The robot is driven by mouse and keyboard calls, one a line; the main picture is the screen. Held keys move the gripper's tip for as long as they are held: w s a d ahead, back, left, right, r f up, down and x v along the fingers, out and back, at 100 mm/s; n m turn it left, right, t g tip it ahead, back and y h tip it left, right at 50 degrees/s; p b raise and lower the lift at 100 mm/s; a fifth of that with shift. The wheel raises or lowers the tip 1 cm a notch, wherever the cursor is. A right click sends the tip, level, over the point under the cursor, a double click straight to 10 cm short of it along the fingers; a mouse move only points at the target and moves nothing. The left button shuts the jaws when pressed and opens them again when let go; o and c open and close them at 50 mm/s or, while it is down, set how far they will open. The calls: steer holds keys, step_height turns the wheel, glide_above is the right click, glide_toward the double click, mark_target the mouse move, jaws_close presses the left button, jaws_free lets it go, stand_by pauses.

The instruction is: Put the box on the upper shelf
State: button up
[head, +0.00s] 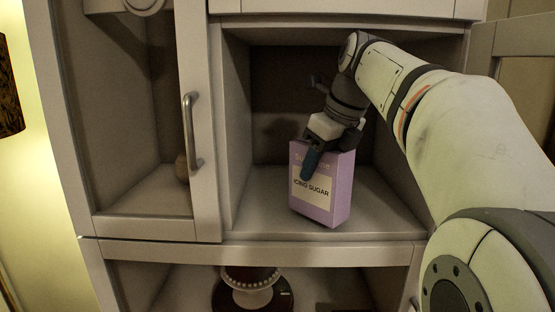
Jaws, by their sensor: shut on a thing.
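The box (340,190) is a lilac carton with a cream label reading "ICING SUGAR". It is inside the open cabinet compartment, near the front of the upper shelf (260,215), slightly tilted in the picture. My gripper (310,165) comes from above right and is shut on the top of the box. One dark finger lies across the front face; the other finger is hidden. I cannot tell whether the box's base touches the shelf.
An open door (515,60) is at the right. The shelf has free room left of the box.

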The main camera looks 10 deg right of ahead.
mark_target(296, 163)
steer(key=w+a, duration=0.2)
steer(key=w, duration=0.1)
steer(key=w+a+p, duration=0.1)
steer(key=w, duration=0.1)
steer(key=shift+a+r, duration=0.1)
steer(key=shift+a, duration=0.15)
steer(key=shift+w+f, duration=0.15)
steer(key=shift+f, duration=0.75)
steer(key=shift+s+r, duration=0.1)
steer(key=shift+s, duration=0.1)
steer(key=o, duration=1.2)
